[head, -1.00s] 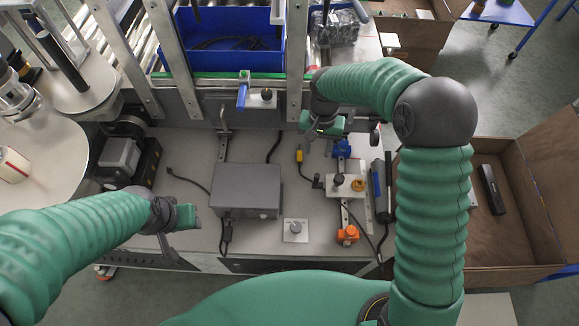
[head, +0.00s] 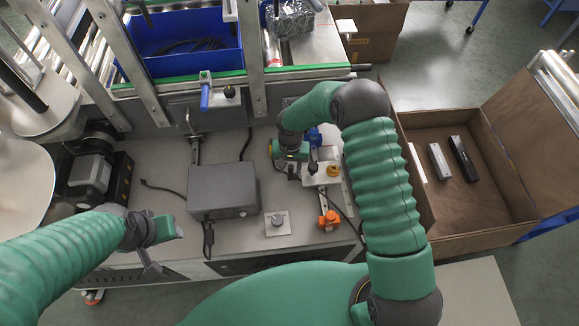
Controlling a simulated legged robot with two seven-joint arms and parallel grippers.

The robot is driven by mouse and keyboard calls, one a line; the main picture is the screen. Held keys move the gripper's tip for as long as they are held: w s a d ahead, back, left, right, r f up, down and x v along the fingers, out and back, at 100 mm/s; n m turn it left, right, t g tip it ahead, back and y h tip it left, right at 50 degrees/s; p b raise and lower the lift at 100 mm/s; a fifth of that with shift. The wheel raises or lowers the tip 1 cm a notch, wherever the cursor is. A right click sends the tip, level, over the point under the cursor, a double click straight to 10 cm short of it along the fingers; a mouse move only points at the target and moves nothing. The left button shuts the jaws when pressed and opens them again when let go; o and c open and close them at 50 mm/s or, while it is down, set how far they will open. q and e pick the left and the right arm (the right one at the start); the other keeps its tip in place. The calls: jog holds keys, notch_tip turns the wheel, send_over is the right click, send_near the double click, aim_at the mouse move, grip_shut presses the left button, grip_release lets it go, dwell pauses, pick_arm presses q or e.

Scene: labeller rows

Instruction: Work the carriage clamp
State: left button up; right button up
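The carriage (head: 322,180) is a pale block on a short rail on the right of the worktop. It bears a dark knob (head: 313,167) and an orange knob (head: 333,171). A blue block (head: 315,136) sits at the rail's far end, partly hidden by my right arm. An orange clamp-like part (head: 329,220) sits at its near end. My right gripper (head: 288,165) is just left of the carriage's dark knob; its fingertips are partly hidden, and contact is unclear. My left gripper (head: 172,228) hangs over the front left of the worktop, far from the carriage, with no object visible in it.
A grey box (head: 223,191) with a cable stands mid-worktop. A small plate with a grey knob (head: 278,222) lies between it and the rail. A blue bin (head: 185,45) is behind. A brown open crate (head: 455,205) with dark and pale bars stands right.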

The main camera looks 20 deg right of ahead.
jog(key=shift+d+f, duration=0.1)
jog(key=shift+d, duration=0.3)
jog(key=shift+c, duration=1.3)
jog(key=shift+a, duration=0.5)
grip_shut()
jog(key=shift+d, duration=0.2)
